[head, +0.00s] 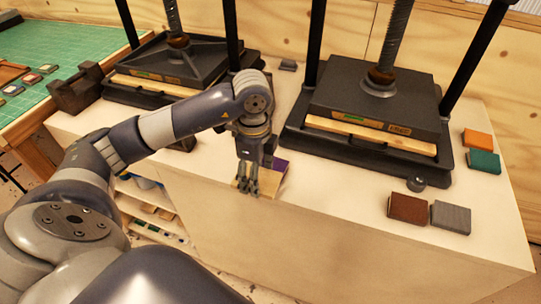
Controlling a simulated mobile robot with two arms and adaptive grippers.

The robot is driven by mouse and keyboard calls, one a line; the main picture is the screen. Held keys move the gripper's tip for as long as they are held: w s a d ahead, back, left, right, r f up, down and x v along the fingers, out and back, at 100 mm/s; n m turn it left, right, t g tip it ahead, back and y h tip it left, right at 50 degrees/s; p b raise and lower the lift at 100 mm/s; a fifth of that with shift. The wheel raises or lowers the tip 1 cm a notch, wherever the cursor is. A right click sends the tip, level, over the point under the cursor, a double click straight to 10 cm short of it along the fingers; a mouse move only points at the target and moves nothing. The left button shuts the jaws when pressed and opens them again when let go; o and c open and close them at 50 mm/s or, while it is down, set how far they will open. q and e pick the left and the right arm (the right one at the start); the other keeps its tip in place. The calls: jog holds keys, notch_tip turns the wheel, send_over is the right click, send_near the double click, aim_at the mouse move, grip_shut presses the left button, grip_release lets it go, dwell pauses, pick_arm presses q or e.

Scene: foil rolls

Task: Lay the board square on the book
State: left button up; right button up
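A small tan board (268,184) lies at the front edge of the white worktop, partly hidden by my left gripper. A purple piece (280,166), perhaps the cover of a book, shows beside and behind it; I cannot tell how squarely the two meet. My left gripper (247,188) points down at the board, with its fingers close together over the board's front part. Whether they pinch the board or only touch it is unclear. My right gripper is not in view.
Two black screw presses, left (180,62) and right (345,98), hold pale boards on the worktop (330,205). Brown (407,209), grey (451,217), orange (478,140) and teal (484,161) blocks lie at the right. A dark block (75,90) stands at the left, near a green mat (75,42).

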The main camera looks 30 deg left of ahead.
pick_arm(q)
jog(key=w, duration=0.3)
jog(key=w+a+p, duration=0.1)
jog(key=w, duration=0.1)
jog(key=w+a+p, duration=0.1)
jog(key=w, duration=0.2)
jog(key=shift+w+a+f, duration=0.1)
jog(key=shift+w+f, duration=0.2)
jog(key=shift+w+a+f, duration=0.1)
jog(key=shift+w, duration=0.25)
notch_tip(320, 180, down, 3)
jog(key=shift+p, duration=1)
jog(key=shift+f, duration=0.5)
jog(key=o, duration=1)
jog(key=shift+r, duration=0.1)
jog(key=shift+c, duration=0.2)
jog(key=shift+o, duration=0.6)
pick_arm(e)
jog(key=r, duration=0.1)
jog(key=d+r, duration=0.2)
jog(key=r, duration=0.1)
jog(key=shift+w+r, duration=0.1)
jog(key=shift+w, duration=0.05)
